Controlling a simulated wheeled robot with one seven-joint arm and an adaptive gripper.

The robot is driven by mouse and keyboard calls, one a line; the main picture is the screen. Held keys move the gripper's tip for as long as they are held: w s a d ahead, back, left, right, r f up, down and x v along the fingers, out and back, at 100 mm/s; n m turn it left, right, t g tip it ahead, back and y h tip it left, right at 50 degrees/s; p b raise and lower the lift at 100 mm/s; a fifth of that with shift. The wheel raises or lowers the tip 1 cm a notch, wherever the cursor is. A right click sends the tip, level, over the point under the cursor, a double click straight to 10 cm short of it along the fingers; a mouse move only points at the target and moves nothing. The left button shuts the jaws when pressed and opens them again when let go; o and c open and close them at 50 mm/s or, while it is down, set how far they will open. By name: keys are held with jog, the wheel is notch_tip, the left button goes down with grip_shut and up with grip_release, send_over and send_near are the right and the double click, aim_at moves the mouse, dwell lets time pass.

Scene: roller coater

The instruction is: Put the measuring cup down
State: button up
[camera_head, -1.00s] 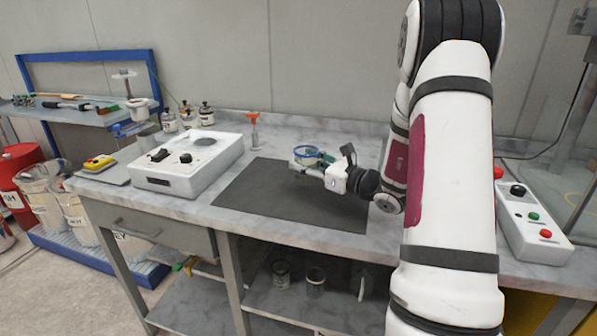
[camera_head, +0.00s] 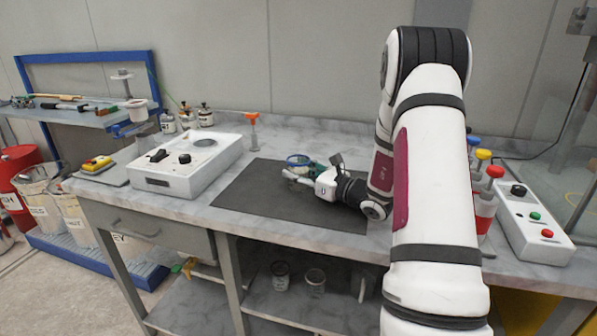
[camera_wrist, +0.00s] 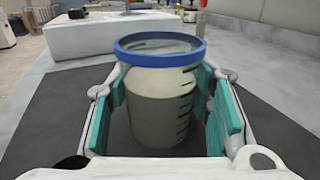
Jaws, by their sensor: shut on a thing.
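The measuring cup (camera_wrist: 158,105) is a clear, greyish cup with a blue rim and dark graduation marks. It stands upright between the teal finger pads of my gripper (camera_wrist: 165,110) in the wrist view, and the gripper is shut on it. In the head view the cup's blue rim (camera_head: 299,160) shows over the dark mat (camera_head: 255,195), with my gripper (camera_head: 303,175) at its right side. The cup's base is low near the mat; I cannot tell whether it touches.
A white control box (camera_head: 187,165) stands left of the mat. An orange-topped tool (camera_head: 252,130) stands behind it. Bottles with coloured caps (camera_head: 486,190) and a button box (camera_head: 534,222) are at the right. The mat around the cup is clear.

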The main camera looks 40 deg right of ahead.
jog(key=o, duration=1.3)
jog(key=shift+f, duration=0.1)
jog(key=shift+o, duration=0.6)
